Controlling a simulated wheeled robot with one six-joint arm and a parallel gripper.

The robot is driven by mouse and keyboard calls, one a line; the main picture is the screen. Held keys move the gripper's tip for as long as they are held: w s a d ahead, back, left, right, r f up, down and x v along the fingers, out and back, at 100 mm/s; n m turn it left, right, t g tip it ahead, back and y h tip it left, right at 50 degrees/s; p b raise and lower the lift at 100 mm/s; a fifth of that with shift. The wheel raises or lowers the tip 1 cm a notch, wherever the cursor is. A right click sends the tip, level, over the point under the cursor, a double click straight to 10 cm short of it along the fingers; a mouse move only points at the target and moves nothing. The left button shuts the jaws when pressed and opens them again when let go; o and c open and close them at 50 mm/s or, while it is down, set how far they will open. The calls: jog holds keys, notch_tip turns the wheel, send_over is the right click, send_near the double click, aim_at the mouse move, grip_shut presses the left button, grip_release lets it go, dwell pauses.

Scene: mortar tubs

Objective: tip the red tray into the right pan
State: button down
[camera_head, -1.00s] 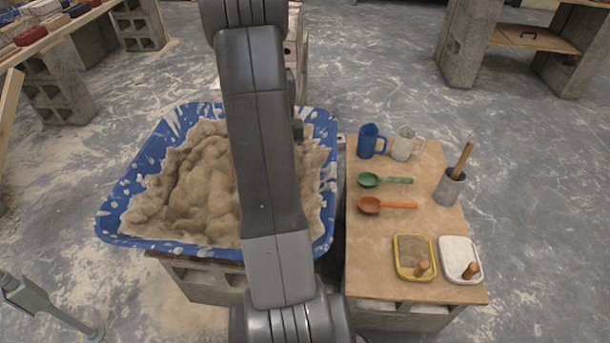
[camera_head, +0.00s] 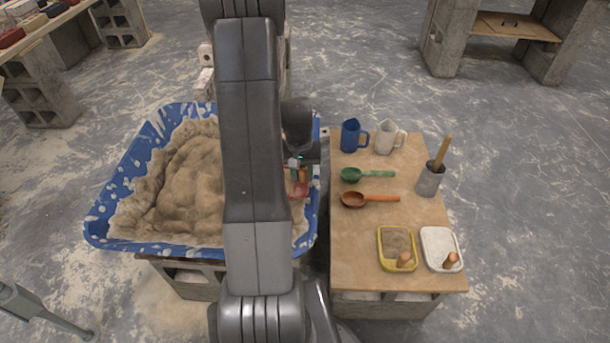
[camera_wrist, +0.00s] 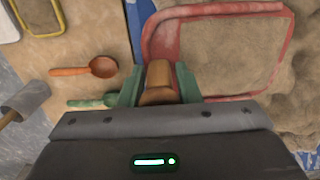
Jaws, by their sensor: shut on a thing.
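My gripper (camera_wrist: 160,86) is shut on the brown handle (camera_wrist: 159,75) of the red tray (camera_wrist: 275,8). Brown mortar-like material fills the view inside the tray's red rim; I cannot tell how deep it is. In the head view, the gripper (camera_head: 299,168) and red tray (camera_head: 299,190) show just right of my arm, over the right part of the blue tub (camera_head: 112,212). The tub holds a large mound of mortar (camera_head: 180,185). My arm hides part of the tub and perhaps part of the tray. I see only one large tub.
Right of the tub, a wooden board (camera_head: 350,262) holds a blue mug (camera_head: 350,137), a white mug (camera_head: 385,138), a green spoon (camera_head: 353,174), an orange spoon (camera_head: 354,200), a grey cup (camera_head: 428,182), a yellow tray (camera_head: 381,258) and a white tray (camera_head: 438,240). The floor beyond is open.

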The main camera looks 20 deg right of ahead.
jog(key=shift+w+a+r+h+b, duration=0.25)
jog(key=shift+a+r+h+b, duration=0.05)
jog(key=shift+a+h+b, duration=0.35)
jog(key=a+r+h+b, duration=0.1)
jog(key=h, duration=0.1)
jog(key=w+a+r+g+h, duration=0.1)
jog(key=a+r, duration=0.1)
jog(key=shift+a+r+h+b, duration=0.2)
jog(key=shift+h+b, duration=0.15)
jog(key=w+a+r+g+h, duration=0.2)
jog(key=a+h, duration=0.3)
jog(key=a, duration=0.1)
jog(key=shift+a+r+g+h, duration=0.3)
jog(key=shift+a+r+h, duration=0.1)
jog(key=shift+w, duration=0.1)
jog(key=shift+d, duration=0.1)
